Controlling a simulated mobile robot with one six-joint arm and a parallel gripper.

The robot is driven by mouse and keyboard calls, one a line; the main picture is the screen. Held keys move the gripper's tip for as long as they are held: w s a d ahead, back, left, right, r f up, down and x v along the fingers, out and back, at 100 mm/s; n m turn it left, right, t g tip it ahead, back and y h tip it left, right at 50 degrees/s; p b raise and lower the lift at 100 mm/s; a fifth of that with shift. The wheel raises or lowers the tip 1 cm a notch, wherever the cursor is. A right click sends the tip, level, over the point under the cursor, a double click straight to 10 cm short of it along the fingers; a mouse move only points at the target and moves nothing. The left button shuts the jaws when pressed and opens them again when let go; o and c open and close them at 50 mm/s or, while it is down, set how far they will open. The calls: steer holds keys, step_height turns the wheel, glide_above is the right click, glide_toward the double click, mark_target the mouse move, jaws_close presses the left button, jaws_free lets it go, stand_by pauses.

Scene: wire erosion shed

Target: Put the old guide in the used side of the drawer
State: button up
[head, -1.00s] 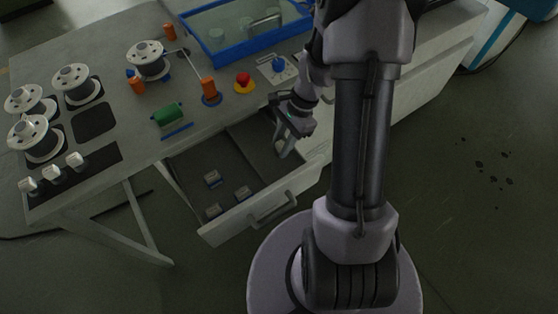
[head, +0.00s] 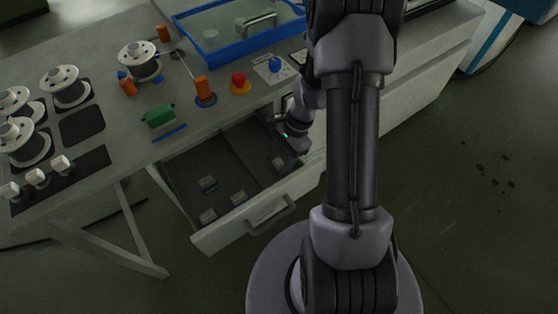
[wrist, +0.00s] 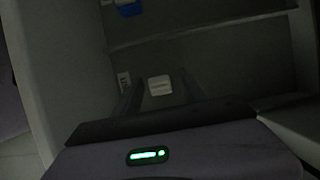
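The drawer (head: 222,237) is pulled out under the bench, with a divider between a left and a right compartment.
The bench top (head: 105,145) holds white spools (head: 66,87), a green block (head: 159,116), a red button (head: 239,80) and a blue-framed tank (head: 205,48). The drawer handle (head: 270,217) sticks out in front. The drawer walls are close around my gripper.

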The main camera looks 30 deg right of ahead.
steer(key=p+v, duration=0.6)
steer(key=v, duration=0.6)
steer(key=a+r+n+t+h, duration=0.15)
steer(key=a+r+n, duration=0.35)
steer(key=r, duration=0.7)
steer(key=s+a+r+n+t+h, duration=0.1)
steer(key=s+a+r+n+t, duration=0.3)
steer(key=s+a+r+n, duration=0.4)
steer(key=s+a+r, duration=0.3)
steer(key=a+r, duration=0.1)
steer(key=a, duration=0.2)
steer(key=shift+s+a+r, duration=0.15)
steer(key=shift+a+r, duration=0.2)
steer(key=shift+a, duration=0.05)
